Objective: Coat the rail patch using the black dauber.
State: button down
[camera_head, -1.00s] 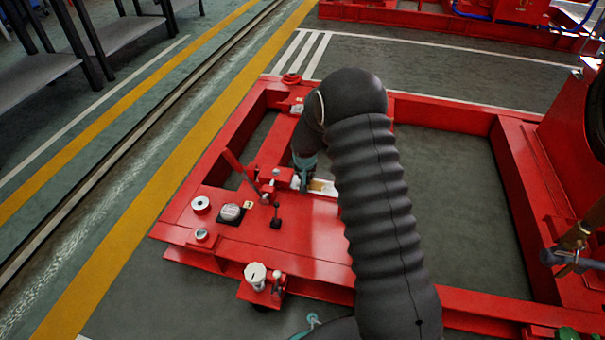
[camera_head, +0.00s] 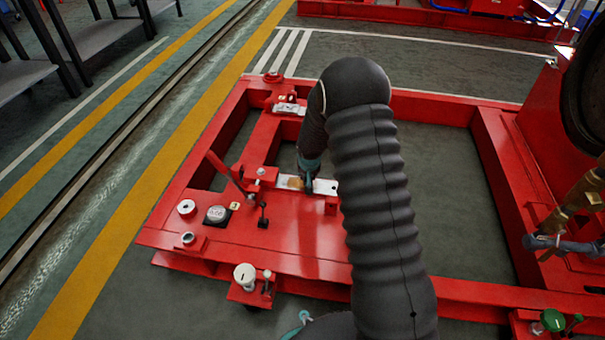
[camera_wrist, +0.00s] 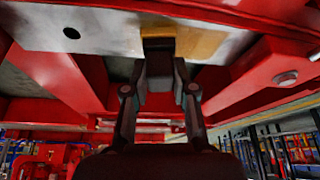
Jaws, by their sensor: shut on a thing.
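The rail patch is a pale bare-metal strip (camera_head: 325,187) on the red frame, left of my forearm in the head view. A brownish, amber stain (camera_head: 289,182) covers part of it, left of my gripper (camera_head: 309,176). In the wrist view the patch (camera_wrist: 95,30) spans the top, with the amber area (camera_wrist: 200,43) just right of the dauber. My gripper (camera_wrist: 160,80) is shut on the black dauber (camera_wrist: 158,44), whose end is at the patch surface. Whether it touches cannot be told. The patch's right end is near my forearm.
A red upright lever (camera_head: 222,168) stands left of the patch. A second pale plate (camera_head: 289,108) lies farther back. Open floor shows inside the red frame.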

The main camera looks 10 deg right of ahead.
jog(key=shift+s+d+p, duration=0.2)
jog(key=shift+d+p, duration=0.05)
jog(key=shift+d, duration=0.4)
jog(key=shift+s+d+p, duration=0.25)
jog(key=shift+d+p, duration=0.05)
jog(key=shift+d, duration=0.3)
jog(key=shift+s+d+p, duration=0.2)
jog(key=shift+d+p, duration=0.05)
jog(key=shift+d, duration=0.4)
notch_tip(320, 180, up, 6)
jog(key=p, duration=0.4)
jog(key=shift+p, duration=0.3)
jog(key=shift+r, duration=0.1)
notch_tip(320, 180, up, 3)
jog(key=shift+f+p, duration=0.1)
jog(key=shift+p, duration=1)
jog(key=shift+w+f+b, duration=0.1)
jog(key=shift+b, duration=0.25)
